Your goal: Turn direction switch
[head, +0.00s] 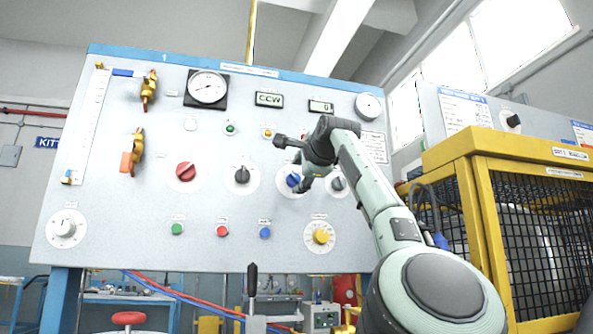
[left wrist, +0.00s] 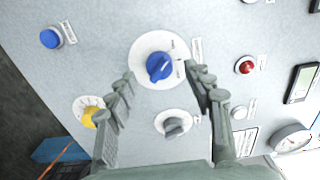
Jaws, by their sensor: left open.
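The upright grey control panel (head: 130,205) carries several rotary knobs; their labels are too small to read. The blue rotary knob (head: 293,180) sits on a white round dial, partly hidden by my left gripper (head: 290,165). In the left wrist view the blue knob (left wrist: 159,66) lies between the fingertips of my open left gripper (left wrist: 158,72), with clear space on both sides. I cannot tell how far the tips are from the panel. A black knob (head: 242,175) is to its left and a grey knob (head: 338,183) to its right. A display (head: 269,100) reads CCW. My right gripper is not in view.
A red knob (head: 186,171) and a yellow knob (head: 320,236) are on the same panel. Green (head: 177,228), red (head: 222,230) and blue (head: 265,232) buttons sit below the knobs. A yellow mesh cage (head: 480,190) stands at the right.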

